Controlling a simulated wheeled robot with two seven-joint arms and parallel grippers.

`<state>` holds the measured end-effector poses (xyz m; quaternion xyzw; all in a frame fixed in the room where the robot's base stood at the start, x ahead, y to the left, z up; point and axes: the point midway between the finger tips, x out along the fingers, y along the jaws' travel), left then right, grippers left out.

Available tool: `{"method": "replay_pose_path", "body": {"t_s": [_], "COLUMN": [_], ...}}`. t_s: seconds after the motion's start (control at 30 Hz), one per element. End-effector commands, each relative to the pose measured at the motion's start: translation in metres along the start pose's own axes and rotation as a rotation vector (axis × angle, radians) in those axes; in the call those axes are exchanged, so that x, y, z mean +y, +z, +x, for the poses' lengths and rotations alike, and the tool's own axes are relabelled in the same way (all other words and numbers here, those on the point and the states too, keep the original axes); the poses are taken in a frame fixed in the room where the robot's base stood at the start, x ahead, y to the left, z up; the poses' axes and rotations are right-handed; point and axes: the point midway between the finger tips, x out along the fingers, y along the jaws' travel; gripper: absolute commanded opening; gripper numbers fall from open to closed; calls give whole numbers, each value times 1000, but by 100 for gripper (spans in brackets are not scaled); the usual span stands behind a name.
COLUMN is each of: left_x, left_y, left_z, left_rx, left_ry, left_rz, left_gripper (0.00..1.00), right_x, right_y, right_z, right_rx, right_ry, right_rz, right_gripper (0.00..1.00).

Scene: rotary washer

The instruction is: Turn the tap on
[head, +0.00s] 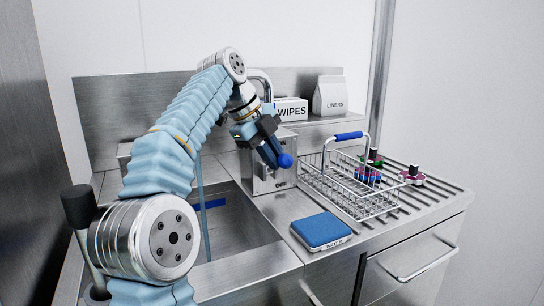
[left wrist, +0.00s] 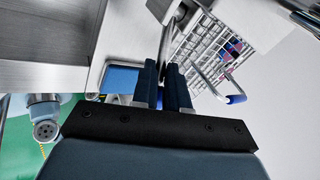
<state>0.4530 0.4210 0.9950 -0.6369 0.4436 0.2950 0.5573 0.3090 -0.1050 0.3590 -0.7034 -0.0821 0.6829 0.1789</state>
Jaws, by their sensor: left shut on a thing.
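The tap's control is a steel box (head: 262,177) with an "OFF" label low on its front, right of the sink. A lever with a blue ball knob (head: 285,160) stands out in front of it. My left gripper (head: 271,150) is shut on the lever, with the ball just beyond its fingertips. In the left wrist view the fingers (left wrist: 163,85) are close together, with a grey rod seen beyond them. The curved tap spout (head: 262,80) is partly hidden behind my left arm. My right gripper is not in view.
The sink basin (head: 235,232) lies below my left arm, with a thin pale blue vertical strip in it, perhaps water. A wire basket (head: 350,185) with a blue handle stands right of the box. A blue pad (head: 320,229) lies in front. Wipes (head: 291,109) and liners (head: 330,97) stand behind.

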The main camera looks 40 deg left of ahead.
Motion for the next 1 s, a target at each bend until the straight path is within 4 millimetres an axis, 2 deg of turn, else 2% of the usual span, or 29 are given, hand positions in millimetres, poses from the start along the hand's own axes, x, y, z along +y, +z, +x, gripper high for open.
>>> {"method": "replay_pose_path", "body": {"t_s": [0.03, 0.17, 0.2, 0.4, 1.0], "left_x": [-2, -2, -2, -2, 1], "left_y": [-5, -6, -6, -5, -2], "left_z": [2, 2, 2, 0, 2], "left_rx": [14, 14, 14, 12, -33], "left_ry": [0, -1, -1, -3, -15], "left_rz": [7, 8, 8, 8, 27], "left_gripper": [0, 0, 20, 50, 50], "right_x": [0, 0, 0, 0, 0], "right_y": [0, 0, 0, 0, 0], "right_z": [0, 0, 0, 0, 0], "right_rx": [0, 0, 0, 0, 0], "right_ry": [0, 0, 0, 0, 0], "right_rz": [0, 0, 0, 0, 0], "right_gripper": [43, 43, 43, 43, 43]}}
